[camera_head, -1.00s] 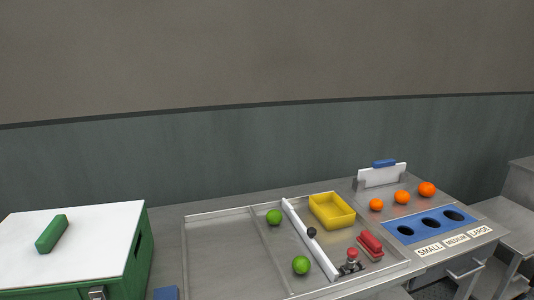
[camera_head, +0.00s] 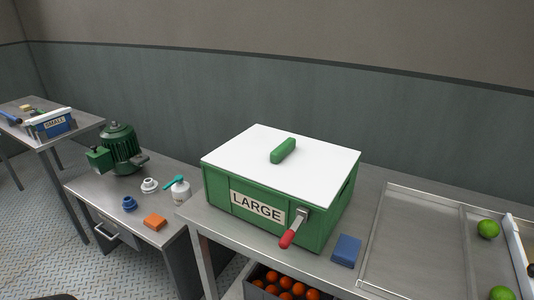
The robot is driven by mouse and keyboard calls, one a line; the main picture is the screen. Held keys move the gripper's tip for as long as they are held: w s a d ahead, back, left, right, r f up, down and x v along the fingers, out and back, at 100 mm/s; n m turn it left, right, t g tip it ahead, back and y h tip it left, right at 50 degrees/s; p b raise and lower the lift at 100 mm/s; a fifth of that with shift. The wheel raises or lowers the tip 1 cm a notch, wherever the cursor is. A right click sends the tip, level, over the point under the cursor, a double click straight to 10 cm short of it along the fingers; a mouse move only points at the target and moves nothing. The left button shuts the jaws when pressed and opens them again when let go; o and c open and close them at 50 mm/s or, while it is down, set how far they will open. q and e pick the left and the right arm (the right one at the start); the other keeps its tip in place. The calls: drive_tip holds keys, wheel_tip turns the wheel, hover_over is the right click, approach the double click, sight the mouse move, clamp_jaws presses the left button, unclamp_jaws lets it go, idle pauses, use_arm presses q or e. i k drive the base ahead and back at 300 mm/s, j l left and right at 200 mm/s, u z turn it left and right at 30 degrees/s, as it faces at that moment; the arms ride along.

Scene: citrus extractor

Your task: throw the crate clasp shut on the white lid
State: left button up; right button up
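The green crate (camera_head: 228,207) stands on the metal table and has a "LARGE" label on its front. The white lid (camera_head: 238,150) lies flat on top of it, with a green handle (camera_head: 283,150) in the middle. The crate clasp (camera_head: 295,228) is on the front near the right corner. It has a metal plate and a lever with a red grip, which slants outward and down to the left. I cannot tell whether its upper part touches the lid. Neither of my grippers is in view.
A blue block (camera_head: 346,250) lies right of the crate, beside a metal tray (camera_head: 408,240) with green fruit. A bin of oranges (camera_head: 285,284) sits below.

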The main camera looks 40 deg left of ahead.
sight(284, 244)
drive_tip(key=u, duration=1)
